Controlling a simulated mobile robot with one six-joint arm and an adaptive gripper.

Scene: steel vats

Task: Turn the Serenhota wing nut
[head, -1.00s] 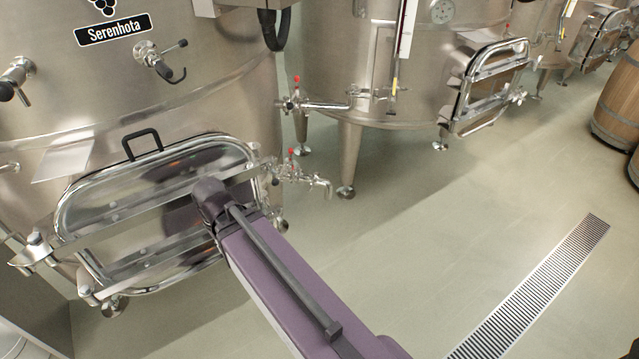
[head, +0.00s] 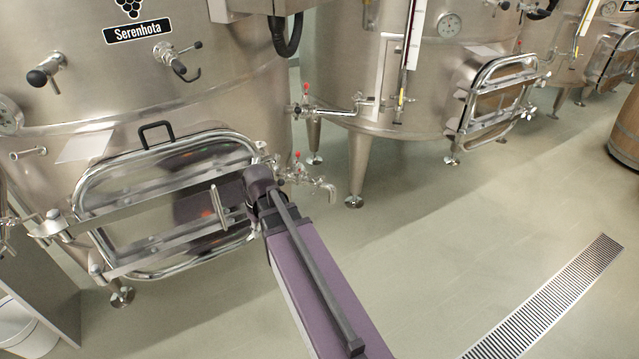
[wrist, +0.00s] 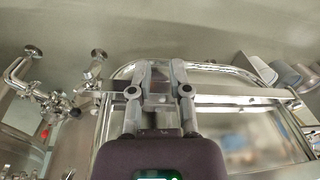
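The Serenhota vat, with its black label (head: 139,29), stands at the left in the head view. Its chrome-framed door (head: 165,152) is closed, with a metal bar across it. My gripper (wrist: 162,66) is at the bar, near the tap side of the door. In the wrist view its grey fingers are apart, with bare metal showing between them. In the head view my dark wrist hides the fingers and the right end of the bar. A slim silver upright piece (head: 218,204) shows left of my wrist. I cannot tell whether it is the wing nut.
A tap with a red handle (head: 298,172) is close to the right of the door; taps (wrist: 55,103) also show left in the wrist view. A second vat with its own door (head: 497,95) stands further right. Open floor and a drain grate (head: 545,300) are in front.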

